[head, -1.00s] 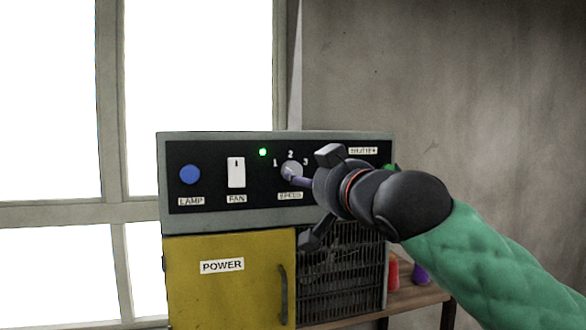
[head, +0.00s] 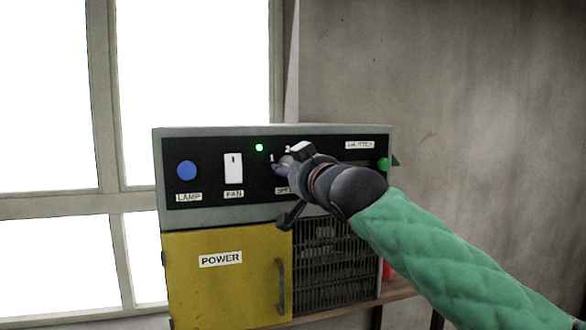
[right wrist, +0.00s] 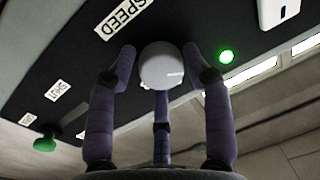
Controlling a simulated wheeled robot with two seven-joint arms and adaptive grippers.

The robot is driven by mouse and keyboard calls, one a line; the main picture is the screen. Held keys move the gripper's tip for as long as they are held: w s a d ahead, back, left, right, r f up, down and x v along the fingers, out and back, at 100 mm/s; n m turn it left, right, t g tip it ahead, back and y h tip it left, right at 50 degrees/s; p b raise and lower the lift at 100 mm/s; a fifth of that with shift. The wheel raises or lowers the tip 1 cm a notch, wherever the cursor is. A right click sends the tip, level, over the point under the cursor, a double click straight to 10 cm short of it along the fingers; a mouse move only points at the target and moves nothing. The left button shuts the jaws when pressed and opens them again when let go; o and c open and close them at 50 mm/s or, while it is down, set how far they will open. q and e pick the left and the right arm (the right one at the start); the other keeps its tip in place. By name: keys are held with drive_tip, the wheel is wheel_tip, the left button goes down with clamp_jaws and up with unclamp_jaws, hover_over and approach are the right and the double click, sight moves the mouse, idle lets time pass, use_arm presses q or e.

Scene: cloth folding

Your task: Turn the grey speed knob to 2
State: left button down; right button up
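The grey speed knob (right wrist: 160,65) is round, with a short white mark near its rim. In the right wrist view the mark lies on the side towards the green light, and the "SPEED" label (right wrist: 123,17) is upside down. My left gripper is not in view.
The black panel also carries a blue lamp button (head: 187,170), a white fan switch (head: 233,168), a lit green light (head: 259,147) and a green shutter control (head: 383,164). Below are a yellow power door (head: 220,280) with a handle and a dark grille (head: 330,265).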

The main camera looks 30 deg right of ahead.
drive_tip(key=c, duration=0.5)
drive_tip(key=shift+w+a+f+m+t+h+b, duration=0.1)
drive_tip(key=shift+m+h+b, duration=0.05)
drive_tip(key=shift+m+b, duration=2)
drive_tip(key=shift+s+a+f+m+t+h+b, duration=0.1)
drive_tip(key=shift+m+h+b, duration=0.1)
drive_tip(key=shift+m+b, duration=1.9)
drive_tip(key=shift+w+f+m+t+h+b, duration=0.1)
drive_tip(key=shift+m+h+b, duration=0.05)
drive_tip(key=shift+m+b, duration=1.95)
drive_tip(key=shift+r+b, duration=0.1)
drive_tip(key=shift+b, duration=0.25)
